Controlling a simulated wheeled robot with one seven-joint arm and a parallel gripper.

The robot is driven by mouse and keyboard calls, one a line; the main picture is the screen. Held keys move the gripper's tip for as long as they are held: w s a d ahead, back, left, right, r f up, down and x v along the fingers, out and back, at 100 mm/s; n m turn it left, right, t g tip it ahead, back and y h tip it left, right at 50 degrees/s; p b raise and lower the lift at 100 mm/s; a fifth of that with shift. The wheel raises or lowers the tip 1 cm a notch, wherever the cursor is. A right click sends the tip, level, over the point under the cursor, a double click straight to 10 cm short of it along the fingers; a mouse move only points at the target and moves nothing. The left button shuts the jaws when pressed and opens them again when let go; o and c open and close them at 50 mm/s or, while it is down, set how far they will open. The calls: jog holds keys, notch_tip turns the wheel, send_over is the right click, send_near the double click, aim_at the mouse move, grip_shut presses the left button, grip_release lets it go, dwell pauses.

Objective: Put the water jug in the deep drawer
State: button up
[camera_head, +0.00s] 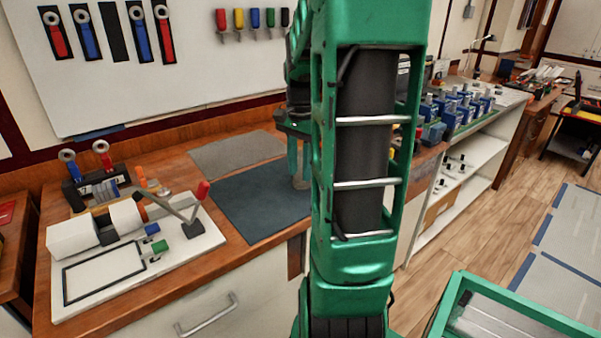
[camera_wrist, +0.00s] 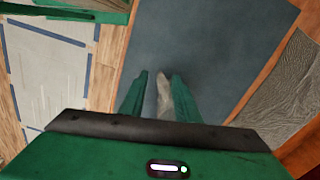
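My gripper (camera_wrist: 160,84) points down over a dark blue-grey mat (camera_wrist: 210,45) on the wooden bench. Its two green fingers stand apart, with mat showing between them. A small pale grey thing (camera_wrist: 165,100) shows between the fingers, nearer the right one; a bit of grey also shows low by the fingers in the head view. I cannot tell whether it is the water jug, and no other jug is clearly visible. A pale drawer front (camera_head: 255,290) with a metal handle (camera_head: 207,315) is shut below the bench top; I cannot tell whether it is the deep drawer.
A white board with a lever device (camera_head: 130,240) stands on the bench at left. A grey mat (camera_head: 235,152) lies behind the dark one. Blue breakers (camera_head: 460,108) stand at right. My green arm hides the middle of the head view.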

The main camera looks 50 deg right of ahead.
aim_at(300, 186)
jog(key=shift+f, duration=2.95)
jog(key=shift+c, duration=0.6)
grip_shut()
